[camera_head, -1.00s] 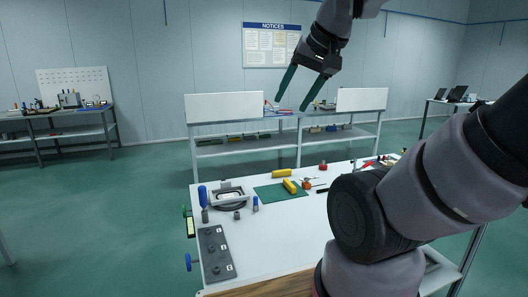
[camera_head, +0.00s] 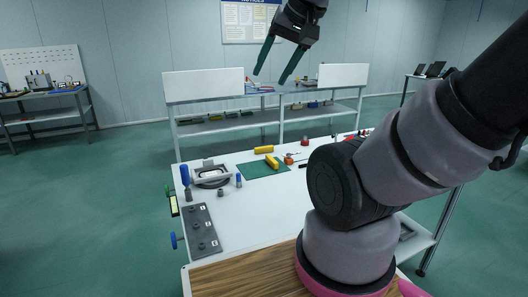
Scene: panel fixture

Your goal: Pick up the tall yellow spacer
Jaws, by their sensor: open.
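Two yellow pieces are by the green mat on the white table. One yellow piece (camera_head: 264,150) lies crosswise at the mat's back edge. The other yellow piece (camera_head: 272,161) sits slanted on the mat just in front of it. Both are small in the picture, and I cannot tell which is the tall yellow spacer. My gripper (camera_head: 270,79) is open and empty, with two long green fingers pointing down. It shows high above the table, apart from both pieces.
The green mat (camera_head: 254,171) lies on the white table (camera_head: 250,220). A clamp-like fixture (camera_head: 211,174), a blue-handled tool (camera_head: 185,176) and a grey plate with several knobs (camera_head: 199,232) stand at left. My arm covers the table's right side.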

